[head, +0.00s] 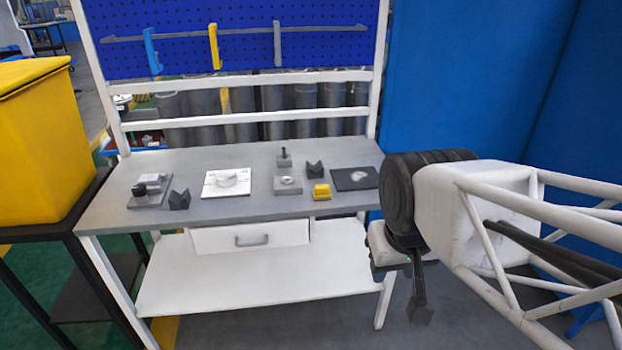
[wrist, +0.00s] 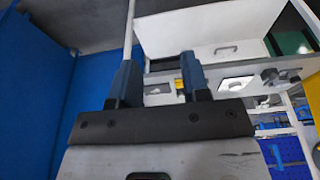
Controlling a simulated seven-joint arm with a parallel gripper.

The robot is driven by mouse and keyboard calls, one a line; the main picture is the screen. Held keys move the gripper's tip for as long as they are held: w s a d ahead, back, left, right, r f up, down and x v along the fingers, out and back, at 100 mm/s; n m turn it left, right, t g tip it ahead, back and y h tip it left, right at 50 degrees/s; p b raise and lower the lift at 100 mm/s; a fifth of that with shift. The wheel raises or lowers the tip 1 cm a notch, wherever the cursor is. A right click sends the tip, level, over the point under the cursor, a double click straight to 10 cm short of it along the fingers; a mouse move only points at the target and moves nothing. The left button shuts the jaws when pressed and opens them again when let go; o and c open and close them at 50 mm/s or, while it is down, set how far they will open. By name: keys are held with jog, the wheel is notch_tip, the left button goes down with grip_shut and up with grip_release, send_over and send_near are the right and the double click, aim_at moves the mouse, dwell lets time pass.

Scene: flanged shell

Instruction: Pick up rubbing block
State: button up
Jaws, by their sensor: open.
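A small yellow block (head: 321,191), which looks like the rubbing block, sits near the front edge of the grey workbench (head: 240,209), right of centre. In the wrist view, the yellow block (wrist: 180,86) shows small and far off, partly hidden beside the right finger. My gripper (wrist: 158,76) is open, with two blue-grey fingers apart and nothing seen between them. In the head view, my gripper (head: 418,295) hangs right of the bench and in front of it, well away from the block.
A dark plate (head: 344,181) with a pale patch lies right of the block, and a grey block (head: 288,186) lies left. Dark V-blocks (head: 315,170) and a white plate (head: 213,189) are also on the bench. A blue panel (head: 450,80) stands behind my arm.

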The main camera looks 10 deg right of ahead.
jog(key=o, duration=0.6)
jog(key=shift+c, duration=0.2)
